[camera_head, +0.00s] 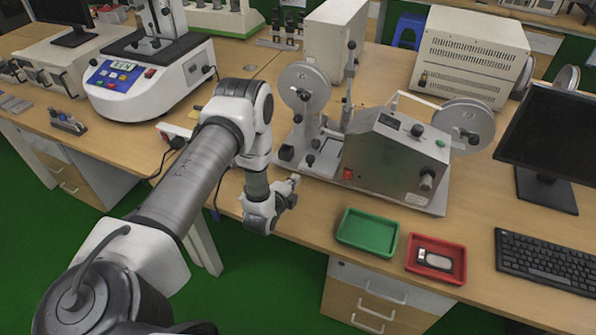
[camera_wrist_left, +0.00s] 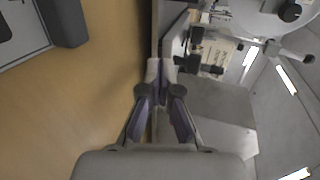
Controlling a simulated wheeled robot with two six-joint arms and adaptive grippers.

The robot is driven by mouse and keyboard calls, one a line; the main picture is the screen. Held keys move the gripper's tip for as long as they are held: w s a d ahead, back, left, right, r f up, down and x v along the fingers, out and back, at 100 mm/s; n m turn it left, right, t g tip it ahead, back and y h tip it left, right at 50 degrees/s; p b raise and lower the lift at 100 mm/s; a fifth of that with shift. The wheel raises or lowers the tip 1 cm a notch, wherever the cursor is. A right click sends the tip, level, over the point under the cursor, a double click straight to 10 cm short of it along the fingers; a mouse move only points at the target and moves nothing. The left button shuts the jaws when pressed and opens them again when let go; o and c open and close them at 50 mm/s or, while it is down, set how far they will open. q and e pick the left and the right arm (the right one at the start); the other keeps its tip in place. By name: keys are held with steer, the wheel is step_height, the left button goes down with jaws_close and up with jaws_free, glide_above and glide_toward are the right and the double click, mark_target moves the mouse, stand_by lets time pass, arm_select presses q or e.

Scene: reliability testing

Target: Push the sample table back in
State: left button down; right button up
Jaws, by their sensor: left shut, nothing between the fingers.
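The test machine (camera_head: 385,160) stands on the wooden table, with a grey metal box body and two reel-like wheels. At its left end is a low metal stage with small knobs (camera_head: 322,152), which looks like the sample table; I cannot tell how far out it stands. My left gripper (camera_head: 292,182) is shut and empty, low at the front left of the machine, beside its base. In the left wrist view the shut fingertips (camera_wrist_left: 161,68) lie along the machine's edge, with bare wood to the left. Contact cannot be told. My right gripper is out of view.
A green tray (camera_head: 342,241) and a red tray (camera_head: 456,276) holding a small device (camera_head: 434,260) lie in front of the machine. A keyboard (camera_head: 548,262) and monitor (camera_head: 550,135) stand at right. A white instrument (camera_head: 150,88) stands at left.

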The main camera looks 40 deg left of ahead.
mark_target(311, 153)
arm_select(q)
steer(key=w, duration=0.3)
steer(key=shift+w+a, duration=0.2)
steer(key=shift+a, duration=0.2)
steer(key=w+b, duration=0.1)
steer(key=w, duration=0.1)
steer(key=w+a+b, duration=0.1)
steer(key=w, duration=0.2)
steer(key=w+b, duration=0.1)
steer(key=w, duration=0.1)
steer(key=shift+w+a+f+b, duration=0.1)
steer(key=shift+w+a+b, duration=0.2)
steer(key=shift+w+a, duration=0.1)
steer(key=shift+r, duration=0.3)
